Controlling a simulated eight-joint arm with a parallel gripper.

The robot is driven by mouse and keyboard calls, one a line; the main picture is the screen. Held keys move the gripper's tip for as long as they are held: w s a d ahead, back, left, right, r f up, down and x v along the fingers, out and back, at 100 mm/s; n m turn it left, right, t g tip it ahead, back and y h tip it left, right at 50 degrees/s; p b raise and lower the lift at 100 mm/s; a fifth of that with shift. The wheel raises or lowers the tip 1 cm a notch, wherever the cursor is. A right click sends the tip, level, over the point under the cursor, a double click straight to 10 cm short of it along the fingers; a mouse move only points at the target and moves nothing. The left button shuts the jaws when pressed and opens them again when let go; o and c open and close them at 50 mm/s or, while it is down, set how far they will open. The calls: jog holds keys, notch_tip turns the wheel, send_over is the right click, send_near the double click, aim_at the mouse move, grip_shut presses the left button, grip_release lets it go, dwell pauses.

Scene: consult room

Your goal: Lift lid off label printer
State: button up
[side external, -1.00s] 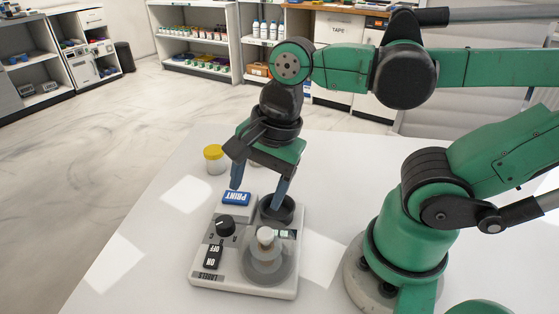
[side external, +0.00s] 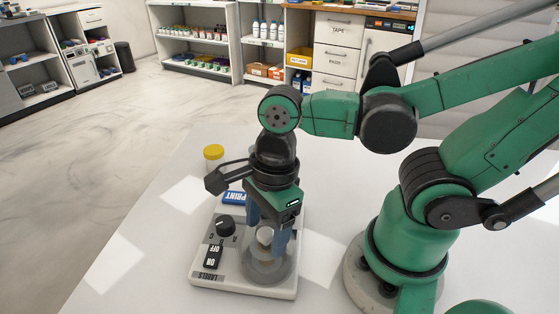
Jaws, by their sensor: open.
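The label printer (side external: 203,279) is a light grey box on the white table, with a blue PRINT button (side external: 235,198), a black knob (side external: 225,225) and a black ON/OFF switch (side external: 213,256). Its lid (side external: 265,272), a grey translucent round piece with a pale knob on top, sits at the front right of the printer. My gripper (side external: 267,238) points down over the lid, open, with its blue fingers on either side of the lid's knob. Whether a finger touches the knob I cannot tell. The gripper hides the dark round well seen earlier behind the lid.
A jar with a yellow cap (side external: 213,153) stands on the table behind the printer. The white table (side external: 130,235) is clear to the left of the printer. Shelves and drawers stand far back across the floor.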

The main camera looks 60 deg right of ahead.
jog(key=shift+f, duration=0.15)
grip_shut()
dwell(0.5)
